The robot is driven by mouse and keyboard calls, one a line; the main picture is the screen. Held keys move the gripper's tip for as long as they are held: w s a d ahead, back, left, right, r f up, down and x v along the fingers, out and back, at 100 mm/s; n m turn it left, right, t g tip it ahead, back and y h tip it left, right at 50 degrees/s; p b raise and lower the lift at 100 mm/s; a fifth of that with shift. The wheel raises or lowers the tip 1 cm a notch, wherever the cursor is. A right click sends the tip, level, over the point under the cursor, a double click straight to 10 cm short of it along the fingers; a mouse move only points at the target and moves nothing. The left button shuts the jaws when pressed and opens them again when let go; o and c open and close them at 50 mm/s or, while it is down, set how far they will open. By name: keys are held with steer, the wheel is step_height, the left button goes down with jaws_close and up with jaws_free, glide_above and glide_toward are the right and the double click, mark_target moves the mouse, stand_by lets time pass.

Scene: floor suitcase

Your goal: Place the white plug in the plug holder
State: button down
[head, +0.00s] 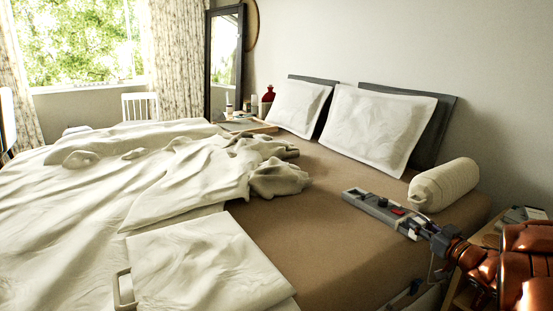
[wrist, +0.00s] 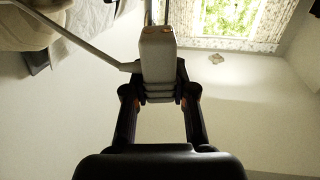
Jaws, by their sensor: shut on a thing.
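The white plug (wrist: 158,50) is between the fingertips of my gripper (wrist: 160,92) in the wrist view. Its two prongs point away from the gripper, and a pale cord (wrist: 95,48) runs off it to the upper left. The plug holder looks to be the long grey strip (head: 377,206) with dark and red parts, on the brown bed sheet in the head view. My gripper (head: 427,231) shows at the strip's right end in the head view. The plug is too small there to make out clearly, and I cannot tell whether anything touches the strip.
A white bolster (head: 444,184) lies just behind the strip's right end. White pillows (head: 372,127) lean at the wall. A bedside table (head: 488,238) with dark items stands at the right. The brown sheet (head: 310,235) left of the strip is clear; a rumpled duvet (head: 90,205) covers the left.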

steer(key=w+a+r+m+h, duration=0.1)
steer(key=w+a+h, duration=0.15)
steer(key=a, duration=0.55)
steer(key=w+a+r+m+t+h, duration=0.1)
steer(key=w+a+m+h, duration=0.1)
steer(key=w+a, duration=0.35)
steer(key=w+a+r+m+h, duration=0.1)
steer(key=w+a+h, duration=0.1)
steer(key=a, duration=0.8)
step_height(320, 180, up, 34)
steer(key=p, duration=3.4)
steer(key=shift+s+d+p, duration=0.2)
steer(key=shift+d+p, duration=0.15)
steer(key=shift+d, duration=0.05)
